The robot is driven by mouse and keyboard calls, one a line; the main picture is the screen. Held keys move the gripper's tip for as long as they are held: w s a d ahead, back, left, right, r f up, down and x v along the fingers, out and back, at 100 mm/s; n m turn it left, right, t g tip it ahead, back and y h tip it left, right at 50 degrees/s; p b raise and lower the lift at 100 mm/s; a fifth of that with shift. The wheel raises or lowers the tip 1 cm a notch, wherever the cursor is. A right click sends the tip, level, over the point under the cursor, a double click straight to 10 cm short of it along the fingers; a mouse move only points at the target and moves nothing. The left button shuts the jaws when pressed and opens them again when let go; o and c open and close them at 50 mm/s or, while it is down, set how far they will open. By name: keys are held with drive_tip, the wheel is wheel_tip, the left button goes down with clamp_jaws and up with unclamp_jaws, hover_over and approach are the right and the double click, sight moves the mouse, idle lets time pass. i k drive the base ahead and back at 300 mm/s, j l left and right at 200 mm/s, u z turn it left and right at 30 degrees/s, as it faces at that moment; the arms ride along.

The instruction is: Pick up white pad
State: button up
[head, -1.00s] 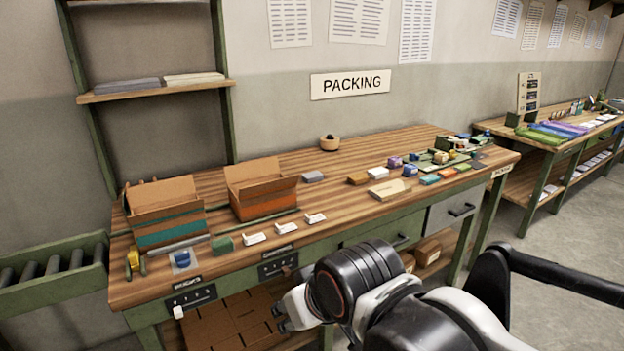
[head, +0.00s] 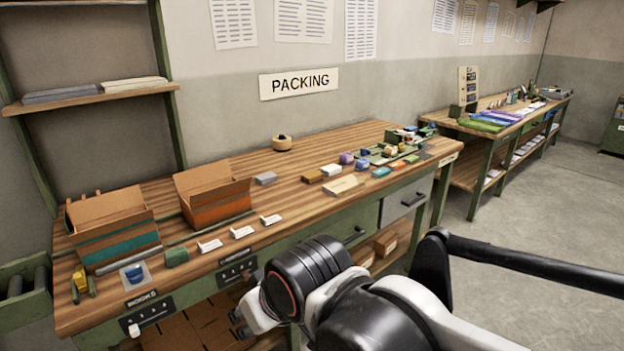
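A small white block (head: 331,170) that may be the white pad lies on the packing bench (head: 330,208), right of the middle. A flat cream pad (head: 341,186) lies just in front of it. Three white cards (head: 242,232) stand in a row along the front edge; I cannot tell for sure which item is the white pad. My gripper (head: 240,322) is low in front of the bench, apart from all of these. It is partly hidden behind my own arm, and its fingers are too unclear to tell open from shut.
Two open cardboard boxes (head: 113,232) (head: 214,199) stand on the bench's left half. A tape roll (head: 282,143) sits at the back. Several small coloured items crowd the right end. A second bench (head: 470,165) stands further right, with open floor (head: 540,230) before it.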

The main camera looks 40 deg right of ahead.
sight(333, 169)
drive_tip(key=z, duration=1.25)
drive_tip(key=i+l+u, duration=0.1)
drive_tip(key=u, duration=0.5)
drive_tip(key=i+l+u, duration=0.15)
drive_tip(key=i+l, duration=0.2)
drive_tip(key=i+l+u, duration=0.15)
drive_tip(key=i+l, duration=0.2)
drive_tip(key=i+l+u, duration=0.15)
drive_tip(key=i+l, duration=0.15)
drive_tip(key=l, duration=0.25)
drive_tip(key=i+l+u, duration=0.15)
drive_tip(key=i+l, duration=0.15)
drive_tip(key=l, duration=0.2)
drive_tip(key=i+l, duration=0.3)
drive_tip(key=l, duration=0.2)
